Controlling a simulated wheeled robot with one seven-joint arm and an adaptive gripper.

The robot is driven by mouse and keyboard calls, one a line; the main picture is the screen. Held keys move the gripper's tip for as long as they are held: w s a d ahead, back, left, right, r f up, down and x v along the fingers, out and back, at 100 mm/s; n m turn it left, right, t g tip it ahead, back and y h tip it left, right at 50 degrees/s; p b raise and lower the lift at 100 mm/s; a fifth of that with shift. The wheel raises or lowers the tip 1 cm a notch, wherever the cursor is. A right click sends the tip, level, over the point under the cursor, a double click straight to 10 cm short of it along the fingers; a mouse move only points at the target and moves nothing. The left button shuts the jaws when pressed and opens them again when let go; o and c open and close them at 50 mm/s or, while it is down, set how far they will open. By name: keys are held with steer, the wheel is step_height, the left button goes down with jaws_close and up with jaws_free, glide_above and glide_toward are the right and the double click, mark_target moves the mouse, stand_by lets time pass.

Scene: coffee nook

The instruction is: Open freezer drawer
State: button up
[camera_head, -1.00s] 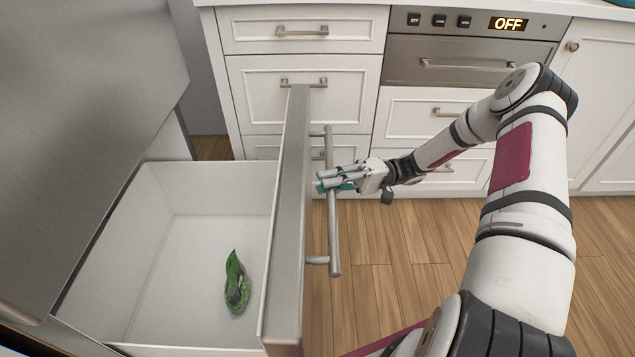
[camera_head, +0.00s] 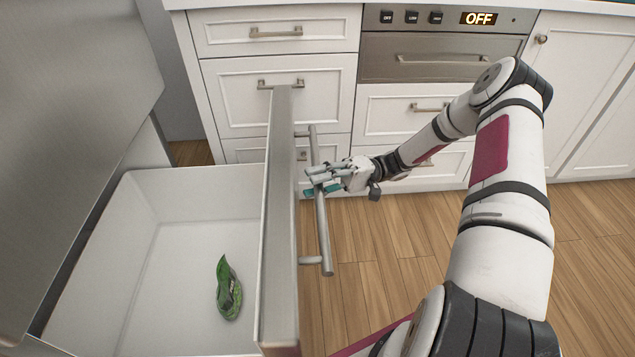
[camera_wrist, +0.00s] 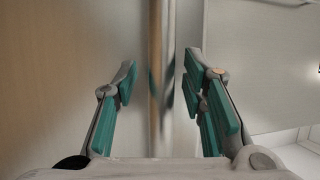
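The freezer drawer is pulled well out; its steel front (camera_head: 281,220) stands to the right of its white bin (camera_head: 170,215). Contact with the handle is not clear.
A green packet (camera_head: 228,288) lies in the bin. The steel freezer body (camera_head: 70,110) is at left. White cabinet drawers (camera_head: 265,100) and a steel oven (camera_head: 445,62) stand behind my arm. Wooden floor (camera_head: 375,255) lies clear between drawer and cabinets.

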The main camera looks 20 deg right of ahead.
steer(key=d+f, duration=0.2)
steer(key=d, duration=0.9)
steer(key=shift+w+d, duration=0.3)
steer(key=shift+d, duration=0.1)
steer(key=shift+f, duration=0.1)
